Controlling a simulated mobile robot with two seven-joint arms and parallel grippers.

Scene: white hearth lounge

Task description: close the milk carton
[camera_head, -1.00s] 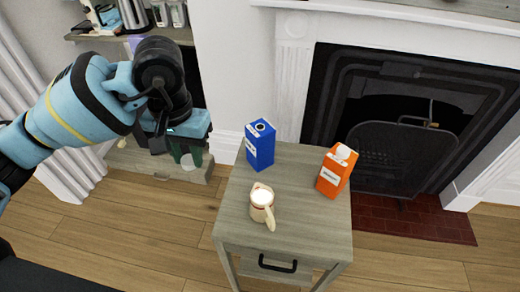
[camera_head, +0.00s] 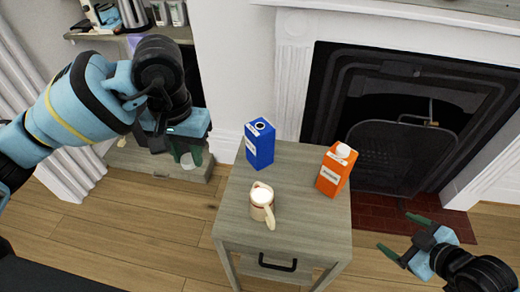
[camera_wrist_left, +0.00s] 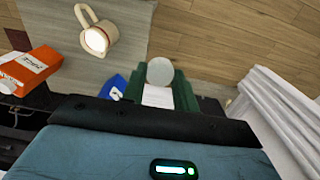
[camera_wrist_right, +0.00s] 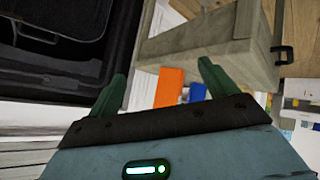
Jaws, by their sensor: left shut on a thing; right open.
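A blue carton (camera_head: 260,148) stands upright at the back left of the small table, with a dark round opening in its top. Its blue side shows partly in the left wrist view (camera_wrist_left: 116,86). An orange carton (camera_head: 331,178) with a white cap on top stands at the table's right. My left gripper (camera_head: 183,158) is left of the table, shut on a small white round cap (camera_wrist_left: 160,71) held between its green fingers. My right gripper (camera_head: 402,235) is open and empty, right of the table. The orange carton also shows between its fingers in the right wrist view (camera_wrist_right: 172,88), farther off.
A cream mug (camera_head: 262,203) with a pale filling stands on the grey wooden table (camera_head: 236,226), in front of the cartons. A fireplace with a dark screen (camera_head: 402,155) is behind at the right. A low shelf unit (camera_head: 140,163) stands behind my left arm. The table's front right is clear.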

